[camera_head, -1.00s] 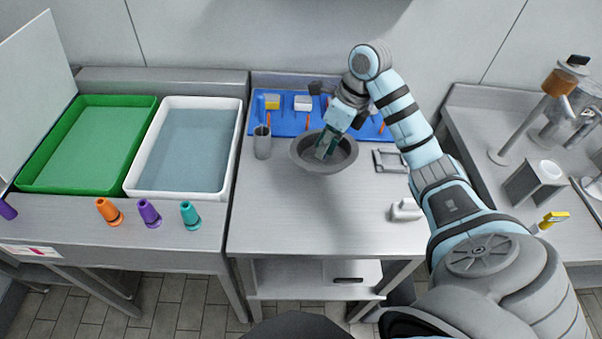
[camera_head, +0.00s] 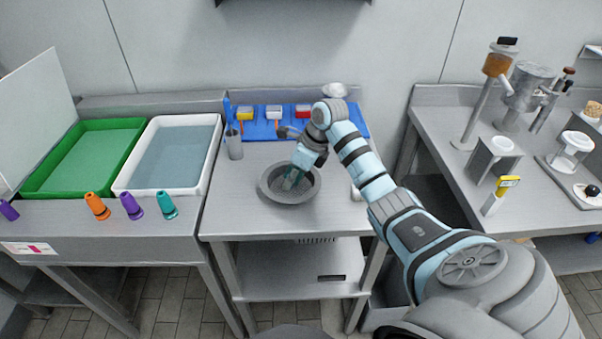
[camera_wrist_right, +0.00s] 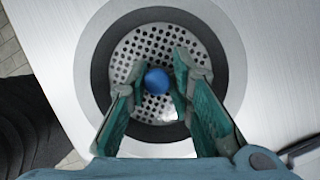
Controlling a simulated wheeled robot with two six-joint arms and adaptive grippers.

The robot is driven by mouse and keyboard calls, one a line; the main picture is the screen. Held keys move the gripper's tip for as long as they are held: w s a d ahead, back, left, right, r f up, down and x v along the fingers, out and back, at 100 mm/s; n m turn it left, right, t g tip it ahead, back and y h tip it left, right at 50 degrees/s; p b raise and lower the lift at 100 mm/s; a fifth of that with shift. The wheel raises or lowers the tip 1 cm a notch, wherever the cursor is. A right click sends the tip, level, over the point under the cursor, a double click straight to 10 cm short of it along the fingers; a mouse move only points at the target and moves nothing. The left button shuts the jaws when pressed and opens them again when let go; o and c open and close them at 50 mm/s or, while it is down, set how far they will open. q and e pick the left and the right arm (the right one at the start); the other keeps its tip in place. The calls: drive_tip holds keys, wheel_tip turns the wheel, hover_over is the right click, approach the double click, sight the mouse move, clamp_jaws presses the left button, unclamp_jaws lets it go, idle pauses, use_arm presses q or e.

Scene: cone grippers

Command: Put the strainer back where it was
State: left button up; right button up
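The strainer (camera_head: 266,192) is a round grey dish with a wide dark rim, over the middle steel table. In the right wrist view it (camera_wrist_right: 98,75) shows a perforated bottom and a blue round knob (camera_wrist_right: 156,81) at its centre. My right gripper (camera_head: 289,183) reaches down inside the dish. Whether the strainer touches the table is not clear. My left gripper is not in view.
A grey cup (camera_head: 234,147) stands behind-left of the strainer. A blue mat (camera_head: 262,131) with small coloured boxes lies at the back. Green (camera_head: 133,160) and white (camera_head: 210,160) tubs stand left, with several coloured cones in front. The table's front strip is clear.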

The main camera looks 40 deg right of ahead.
drive_tip(key=shift+o, duration=1.2)
drive_tip(key=shift+w+f, duration=0.4)
drive_tip(key=shift+w, duration=0.05)
drive_tip(key=shift+s+d+r, duration=0.1)
drive_tip(key=shift+s+d, duration=0.05)
drive_tip(key=shift+s, duration=0.15)
drive_tip(key=shift+s+d+r, duration=0.1)
drive_tip(key=shift+s+r, duration=0.25)
drive_tip(key=shift+s, duration=0.25)
drive_tip(key=shift+s+d+r, duration=0.1)
drive_tip(key=shift+s+r, duration=0.2)
drive_tip(key=shift+s, duration=0.25)
drive_tip(key=shift+w+r, duration=0.15)
drive_tip(key=shift+r, duration=0.2)
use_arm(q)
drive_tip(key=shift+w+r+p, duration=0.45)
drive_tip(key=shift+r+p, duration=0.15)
use_arm(e)
drive_tip(key=v, duration=1.1)
drive_tip(key=shift+w, duration=0.25)
drive_tip(key=shift+s, duration=0.1)
